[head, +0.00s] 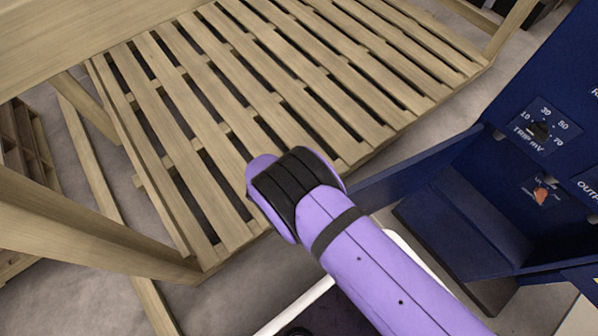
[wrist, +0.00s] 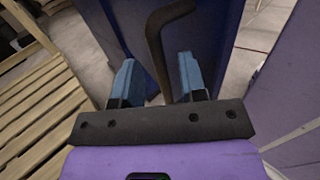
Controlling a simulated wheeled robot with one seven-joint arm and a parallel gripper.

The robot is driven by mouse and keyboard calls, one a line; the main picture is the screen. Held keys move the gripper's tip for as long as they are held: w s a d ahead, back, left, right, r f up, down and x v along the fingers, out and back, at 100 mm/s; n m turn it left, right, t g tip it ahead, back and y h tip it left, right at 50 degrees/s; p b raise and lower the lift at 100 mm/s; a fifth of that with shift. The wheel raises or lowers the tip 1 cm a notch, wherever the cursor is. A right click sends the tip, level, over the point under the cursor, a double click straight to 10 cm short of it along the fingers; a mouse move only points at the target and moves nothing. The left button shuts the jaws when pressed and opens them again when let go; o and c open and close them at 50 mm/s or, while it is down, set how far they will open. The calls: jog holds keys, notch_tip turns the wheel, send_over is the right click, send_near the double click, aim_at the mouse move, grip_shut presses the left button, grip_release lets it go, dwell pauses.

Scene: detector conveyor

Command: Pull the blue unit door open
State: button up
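The blue unit (head: 555,90) stands at the right of the head view, with a dial and an orange-red switch on its face. A blue panel (head: 430,167), apparently its door, juts out from the unit toward my arm, with a dark blue recess beside it. In the wrist view the blue door panel (wrist: 212,35) lies beyond my gripper (wrist: 157,76). A dark bent handle (wrist: 156,50) runs down between the two blue fingers. The fingers are apart, with gaps visible on both sides of the handle. My gripper is hidden behind my purple arm in the head view.
A slatted wooden pallet-like platform (head: 215,110) fills the left and middle of the head view, close to my arm. Wooden posts (head: 90,230) stand at the left. Grey floor (head: 90,305) shows at the bottom left.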

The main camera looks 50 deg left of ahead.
jog(key=v, duration=0.8)
dwell(0.4)
